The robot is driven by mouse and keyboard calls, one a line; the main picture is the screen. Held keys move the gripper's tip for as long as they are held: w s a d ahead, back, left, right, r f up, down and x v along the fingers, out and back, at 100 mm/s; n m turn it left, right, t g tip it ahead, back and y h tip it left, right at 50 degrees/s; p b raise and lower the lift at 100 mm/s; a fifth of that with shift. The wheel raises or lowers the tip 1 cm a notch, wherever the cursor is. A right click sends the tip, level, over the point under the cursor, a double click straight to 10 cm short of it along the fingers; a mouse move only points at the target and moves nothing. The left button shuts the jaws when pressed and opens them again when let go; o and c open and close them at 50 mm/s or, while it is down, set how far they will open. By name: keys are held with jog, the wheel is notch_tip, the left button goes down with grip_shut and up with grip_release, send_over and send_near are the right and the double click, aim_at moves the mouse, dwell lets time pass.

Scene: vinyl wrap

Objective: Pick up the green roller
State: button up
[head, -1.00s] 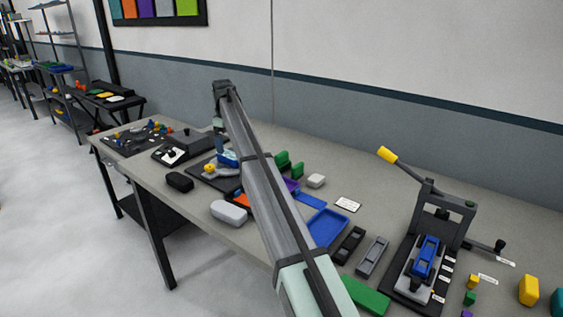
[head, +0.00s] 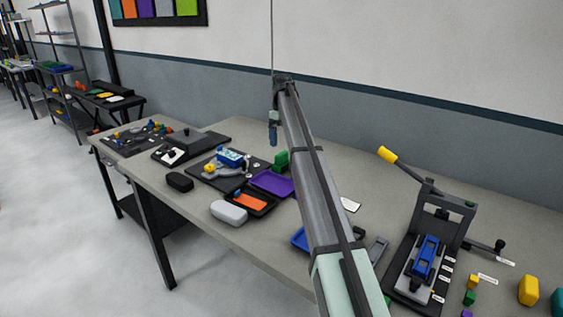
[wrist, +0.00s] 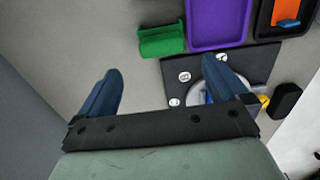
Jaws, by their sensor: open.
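A green piece (head: 281,161), apparently the green roller, stands on the table just behind the purple tray, partly beside my arm. In the wrist view the green piece (wrist: 162,41) lies beyond the fingertips, left of the purple tray; its exact shape is hard to tell. My gripper (head: 273,143) is raised above the back of the table, apart from the green piece. In the wrist view my gripper (wrist: 161,66) shows two blue fingers spread wide with nothing between them.
A purple tray (head: 271,184) and a black tray with an orange piece (head: 250,203) lie nearby. A black mat (head: 208,178) carries a blue-and-grey device. A lever press (head: 440,215) stands at right. My arm hides part of the table's middle.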

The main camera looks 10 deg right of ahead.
aim_at(282, 153)
jog(key=shift+s+f, duration=0.15)
jog(key=shift+f, duration=4.15)
jog(key=shift+c, duration=0.4)
jog(key=c, duration=1)
jog(key=shift+o, duration=0.2)
jog(key=shift+r, duration=0.15)
